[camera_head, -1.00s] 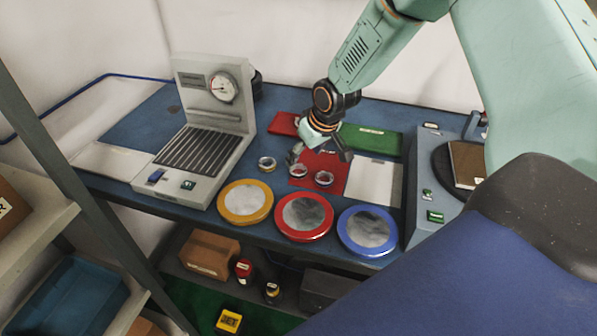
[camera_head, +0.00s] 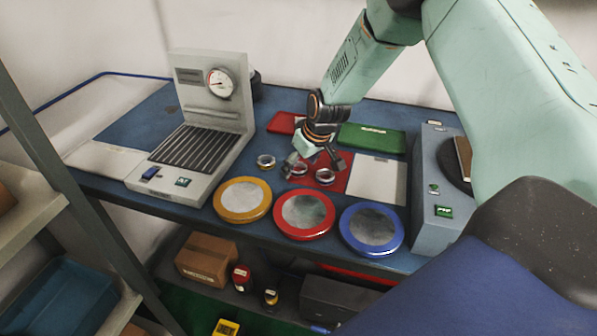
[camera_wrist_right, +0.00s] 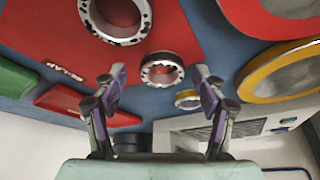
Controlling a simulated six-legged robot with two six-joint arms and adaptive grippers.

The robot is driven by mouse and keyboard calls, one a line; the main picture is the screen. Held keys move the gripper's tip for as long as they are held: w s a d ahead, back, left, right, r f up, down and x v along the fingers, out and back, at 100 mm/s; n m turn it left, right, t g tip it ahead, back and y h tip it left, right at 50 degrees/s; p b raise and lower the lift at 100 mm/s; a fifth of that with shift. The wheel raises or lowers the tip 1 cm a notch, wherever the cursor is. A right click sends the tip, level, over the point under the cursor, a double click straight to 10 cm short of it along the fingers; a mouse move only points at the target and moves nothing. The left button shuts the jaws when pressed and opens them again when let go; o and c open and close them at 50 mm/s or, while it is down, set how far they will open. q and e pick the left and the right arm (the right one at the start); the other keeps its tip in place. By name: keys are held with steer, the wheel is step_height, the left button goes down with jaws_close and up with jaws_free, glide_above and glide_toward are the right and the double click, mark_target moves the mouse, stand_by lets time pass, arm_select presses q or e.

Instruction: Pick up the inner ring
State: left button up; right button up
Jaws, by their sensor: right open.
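Three metal bearing rings stand in a row in the head view: one (camera_head: 265,162) on the blue bench top, one (camera_head: 299,170) at the red mat's left edge, one (camera_head: 325,177) on the red mat. I cannot tell for sure which is the inner ring. My right gripper (camera_head: 317,163) is open and empty, pointing down above the red mat (camera_head: 338,184). In the right wrist view, the middle ring (camera_wrist_right: 162,80) shows between the fingers (camera_wrist_right: 162,88), apart from them; the largest-looking ring (camera_wrist_right: 115,38) is at the top, and the farthest (camera_wrist_right: 187,104) is small. My left gripper is not seen.
Yellow (camera_head: 243,200), red (camera_head: 304,216) and blue (camera_head: 371,229) rimmed dishes line the bench front. A press-like machine with a gauge (camera_head: 221,84) stands left. A green block (camera_head: 372,138), white plate (camera_head: 377,181) and grey device (camera_head: 433,200) lie right.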

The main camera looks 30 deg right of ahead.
steer(key=shift+s+a+r, duration=0.25)
steer(key=shift+r, duration=0.15)
steer(key=c, duration=0.4)
steer(key=shift+w+d+f, duration=0.2)
steer(key=shift+f, duration=0.1)
steer(key=c, duration=0.5)
steer(key=shift+s+r, duration=0.1)
steer(key=shift+r, duration=0.05)
steer(key=c, duration=0.4)
